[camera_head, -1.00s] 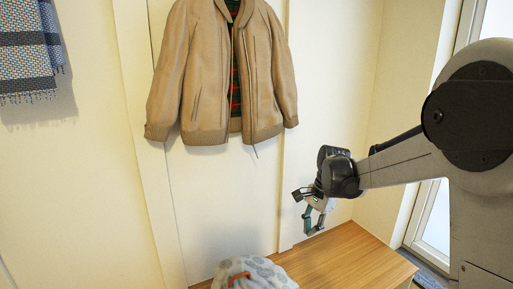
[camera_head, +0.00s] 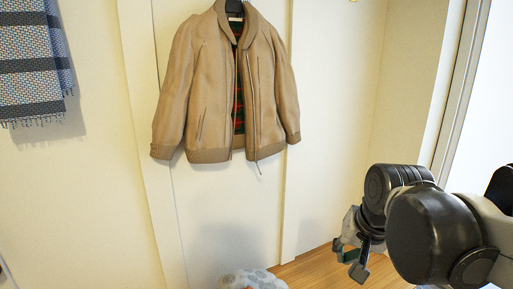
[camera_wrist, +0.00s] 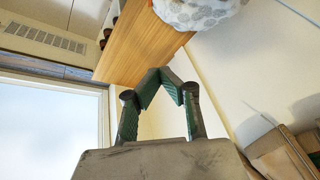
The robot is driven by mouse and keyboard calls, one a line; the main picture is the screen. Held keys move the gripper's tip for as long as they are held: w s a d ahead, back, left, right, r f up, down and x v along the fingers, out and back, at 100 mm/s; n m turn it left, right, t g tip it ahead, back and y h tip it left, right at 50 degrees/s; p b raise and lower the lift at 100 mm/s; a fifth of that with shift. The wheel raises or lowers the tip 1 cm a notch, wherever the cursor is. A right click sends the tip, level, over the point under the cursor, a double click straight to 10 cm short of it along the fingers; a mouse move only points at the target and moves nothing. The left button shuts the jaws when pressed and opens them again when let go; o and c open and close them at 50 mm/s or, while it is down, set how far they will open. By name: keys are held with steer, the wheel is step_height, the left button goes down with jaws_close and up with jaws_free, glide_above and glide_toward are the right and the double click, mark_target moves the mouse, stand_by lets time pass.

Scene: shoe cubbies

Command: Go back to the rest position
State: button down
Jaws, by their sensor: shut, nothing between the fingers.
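My gripper (camera_head: 350,262) is at the lower right of the head view, above the right part of the wooden bench top. In the wrist view my gripper (camera_wrist: 163,72) shows its two green-padded fingers with the tips together and nothing between them. It holds nothing and is apart from the bench and the wall.
A wooden bench top (camera_head: 312,272) runs along the wall, with a grey-white patterned cloth item (camera_head: 252,279) on it. A tan jacket (camera_head: 212,100) hangs on the wall panel. A striped woven cloth (camera_head: 38,60) hangs at left. A bright glazed opening (camera_wrist: 50,125) shows in the wrist view.

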steer(key=s+n+t+p, duration=0.1)
steer(key=s+n+t, duration=0.1)
steer(key=s, duration=0.7)
steer(key=shift+d+n+h+p, duration=0.35)
steer(key=shift+d+n, duration=0.1)
steer(key=shift+n, duration=0.45)
